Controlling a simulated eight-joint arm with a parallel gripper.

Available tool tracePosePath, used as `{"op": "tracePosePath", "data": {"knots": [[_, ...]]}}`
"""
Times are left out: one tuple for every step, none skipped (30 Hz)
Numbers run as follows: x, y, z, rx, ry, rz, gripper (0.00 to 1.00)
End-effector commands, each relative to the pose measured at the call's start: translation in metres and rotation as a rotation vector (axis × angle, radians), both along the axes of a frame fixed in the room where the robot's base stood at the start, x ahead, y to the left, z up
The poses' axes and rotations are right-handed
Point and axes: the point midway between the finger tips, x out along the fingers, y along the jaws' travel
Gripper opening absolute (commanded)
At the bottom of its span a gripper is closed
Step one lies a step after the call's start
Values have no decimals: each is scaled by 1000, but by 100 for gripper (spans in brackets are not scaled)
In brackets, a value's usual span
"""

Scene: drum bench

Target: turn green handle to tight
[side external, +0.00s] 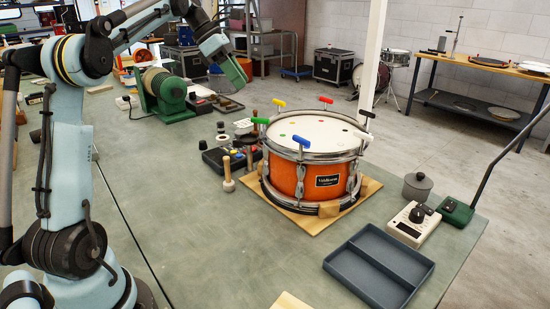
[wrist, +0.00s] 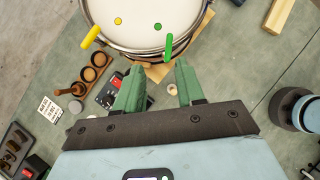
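The orange drum (side external: 292,178) with a white head stands on a wooden board. The green handle (side external: 260,121) is a T-shaped key at its left rim, with other coloured handles around the rim. In the wrist view the green handle (wrist: 168,47) stands at the drum's near edge, just beyond my fingertips and in line with the gap between them. A green dot (wrist: 157,26) is on the drum head beside it. My gripper (wrist: 158,72) is open, its two green fingers apart with nothing between them. In the side view my gripper (side external: 235,78) is raised, behind and left of the drum.
A yellow handle (wrist: 90,37) is left of the green one. A wooden mallet (side external: 228,174) stands upright left of the drum. A black box with coloured buttons (side external: 222,158) lies behind it. A grey tray (side external: 378,268) is at front right. The bench is clear at front left.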

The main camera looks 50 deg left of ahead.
Motion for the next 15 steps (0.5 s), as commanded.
{"op": "tracePosePath", "data": {"knots": [[1,7,-1,-19,-23,-28,38],[2,9,-2,-29,-39,-48,38],[2,13,-2,-42,-59,-73,38],[3,15,-2,-50,-75,-92,38],[2,17,-2,-57,-89,-108,38],[3,20,-2,-67,-110,-129,38],[3,22,-2,-73,-122,-143,38],[3,24,-2,-79,-135,-156,38],[3,26,-3,-84,-149,-170,38],[3,27,-2,-89,-159,-179,38],[3,28,-2,-93,-167,-188,38],[3,29,-3,-96,-177,-197,38],[3,30,-3,-98,-182,-202,38],[3,30,-3,-99,-186,-206,38],[3,31,-2,-101,-191,-211,38]]}}
